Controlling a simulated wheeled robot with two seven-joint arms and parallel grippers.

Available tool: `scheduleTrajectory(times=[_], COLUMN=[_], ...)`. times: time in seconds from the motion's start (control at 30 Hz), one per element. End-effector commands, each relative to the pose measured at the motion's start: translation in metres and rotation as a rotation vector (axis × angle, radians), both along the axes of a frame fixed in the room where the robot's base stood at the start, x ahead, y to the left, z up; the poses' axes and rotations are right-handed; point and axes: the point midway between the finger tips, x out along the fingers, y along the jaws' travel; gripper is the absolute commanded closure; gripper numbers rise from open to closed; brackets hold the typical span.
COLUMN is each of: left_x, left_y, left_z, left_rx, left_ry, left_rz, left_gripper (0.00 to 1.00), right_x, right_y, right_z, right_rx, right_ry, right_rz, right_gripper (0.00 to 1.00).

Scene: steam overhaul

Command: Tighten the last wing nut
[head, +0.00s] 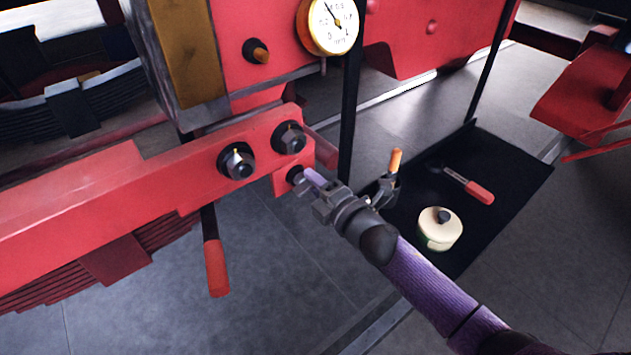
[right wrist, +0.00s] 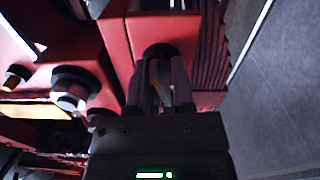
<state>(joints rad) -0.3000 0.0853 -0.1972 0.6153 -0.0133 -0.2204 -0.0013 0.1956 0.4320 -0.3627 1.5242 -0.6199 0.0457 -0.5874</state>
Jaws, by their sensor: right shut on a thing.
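My right gripper (head: 304,182) reaches in from the lower right to the right end of a red beam (head: 150,188). It is shut on the wing nut at a dark round fitting (head: 294,174) low on the beam's end. The fingers hide most of the wing nut in the head view. In the right wrist view, the fingers of the right gripper (right wrist: 161,88) stand on both sides of the wing nut (right wrist: 155,72), in front of a dark round opening in red metal. Its tightness cannot be told. My left gripper is out of view.
Two large nuts (head: 237,162) (head: 289,138) stick out of the beam close by. A red handle (head: 216,268) hangs below. A dark tray (head: 515,165) at right holds a cream tin (head: 440,232) and a red-handled tool (head: 478,192). A gauge (head: 333,22) is above.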

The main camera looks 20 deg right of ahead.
Motion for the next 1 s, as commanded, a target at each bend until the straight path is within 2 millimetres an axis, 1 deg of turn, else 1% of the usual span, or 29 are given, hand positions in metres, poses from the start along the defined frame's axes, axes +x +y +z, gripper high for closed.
scheduleTrajectory(times=[0.13,0.17,0.2,0.23,0.47,0.57,0.67,0.9,1.0], left_x=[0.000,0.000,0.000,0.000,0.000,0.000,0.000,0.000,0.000], left_y=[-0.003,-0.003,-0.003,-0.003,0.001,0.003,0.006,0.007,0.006], left_z=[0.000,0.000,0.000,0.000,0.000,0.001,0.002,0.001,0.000], left_rx=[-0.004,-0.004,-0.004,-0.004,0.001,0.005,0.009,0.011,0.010], left_ry=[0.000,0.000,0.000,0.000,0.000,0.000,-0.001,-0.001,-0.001], left_rz=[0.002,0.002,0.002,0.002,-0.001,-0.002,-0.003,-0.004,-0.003], left_gripper=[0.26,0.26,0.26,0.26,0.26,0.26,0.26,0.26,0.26], right_x=[-0.001,-0.001,-0.001,-0.001,-0.001,-0.007,-0.024,-0.075,-0.088], right_y=[0.002,0.002,0.002,0.002,0.001,-0.002,-0.007,-0.025,-0.030], right_z=[-0.002,-0.002,-0.002,-0.002,-0.001,-0.002,-0.002,-0.003,-0.003], right_rx=[0.000,0.000,0.000,0.000,0.000,0.000,-0.001,0.000,0.000], right_ry=[0.004,0.004,0.004,0.004,0.002,0.003,0.005,0.006,0.005], right_rz=[0.005,0.005,0.005,0.005,0.003,0.002,0.002,0.004,0.004], right_gripper=[1.00,0.68,0.60,0.53,0.53,0.53,0.53,0.53,0.53])
